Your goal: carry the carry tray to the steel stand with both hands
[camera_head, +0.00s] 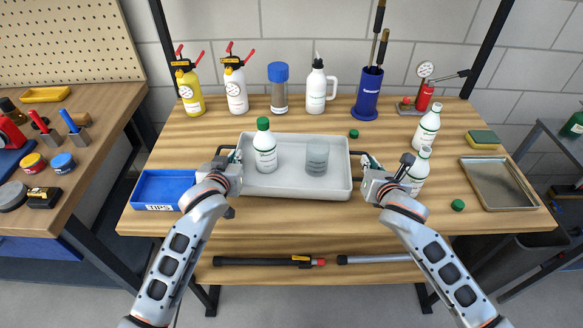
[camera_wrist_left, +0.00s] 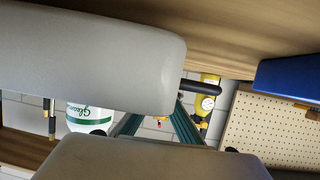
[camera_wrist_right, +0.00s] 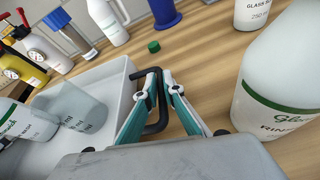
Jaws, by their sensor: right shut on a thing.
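The pale grey carry tray (camera_head: 285,189) sits on the wooden workbench with a dark handle at each end. It holds a green-capped white bottle (camera_head: 264,148) and a translucent beaker (camera_head: 317,158). My right gripper (camera_head: 367,161) is shut on the right handle (camera_wrist_right: 152,125), which passes between its fingers in the right wrist view. My left gripper (camera_head: 235,157) is at the left handle (camera_wrist_left: 205,88). Its fingers stand apart in the left wrist view, and the tray hides part of the handle there. A grey metal stand (camera_head: 555,146), apparently the steel stand, is partly visible at the right edge.
A blue tips bin (camera_head: 160,207) is left of the tray. White bottles (camera_head: 416,172) stand close to my right gripper. A shallow metal tray (camera_head: 498,205) lies further right. Spray bottles and a blue tool holder (camera_head: 367,100) line the back. The bench front is clear.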

